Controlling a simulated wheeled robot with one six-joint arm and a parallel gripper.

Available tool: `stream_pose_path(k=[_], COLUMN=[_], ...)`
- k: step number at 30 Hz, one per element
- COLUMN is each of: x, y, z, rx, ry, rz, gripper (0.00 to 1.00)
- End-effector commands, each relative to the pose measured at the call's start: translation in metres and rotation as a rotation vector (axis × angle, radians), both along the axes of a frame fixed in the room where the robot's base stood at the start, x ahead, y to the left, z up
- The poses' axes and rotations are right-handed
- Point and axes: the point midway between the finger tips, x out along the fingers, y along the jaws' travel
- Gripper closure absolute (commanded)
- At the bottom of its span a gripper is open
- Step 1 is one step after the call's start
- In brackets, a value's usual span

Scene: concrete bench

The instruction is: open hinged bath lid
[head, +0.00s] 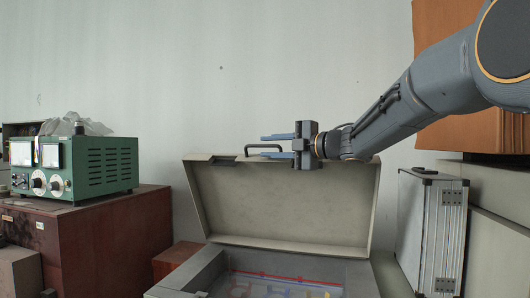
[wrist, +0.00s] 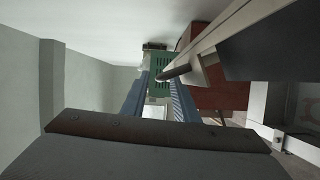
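The bath lid (head: 285,210) is a beige hinged panel that stands raised and leans back behind the open grey bath (head: 198,272). Its dark handle (head: 264,146) is on the lid's top edge. My gripper (head: 266,147) is at that edge, pointing left, with its two blue fingers apart. In the head view the handle shows between the fingers or just behind them; I cannot tell if they touch. In the wrist view my gripper (wrist: 158,88) is open, and the handle (wrist: 176,72) is near the right finger. The lid's edge (wrist: 235,25) runs up to the right there.
A green instrument box (head: 105,165) stands on a red-brown cabinet (head: 115,225) at left. A silver case (head: 432,235) stands right of the lid. Coloured items lie inside the bath. The wall is behind; open air lies left of my gripper.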

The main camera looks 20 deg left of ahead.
Motion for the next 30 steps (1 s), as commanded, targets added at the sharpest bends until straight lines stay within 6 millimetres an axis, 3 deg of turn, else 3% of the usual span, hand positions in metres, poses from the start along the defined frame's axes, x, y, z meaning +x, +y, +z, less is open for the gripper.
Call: stream_pose_path(k=[3, 10, 30], x=[-0.005, -0.014, -0.017], y=[-0.021, -0.044, -0.047], z=[-0.002, -0.001, 0.001], rx=[0.001, 0.0, 0.0], ry=[-0.003, 0.0, 0.0], rz=[-0.003, -0.002, 0.001], gripper=[0.73, 0.73, 0.73])
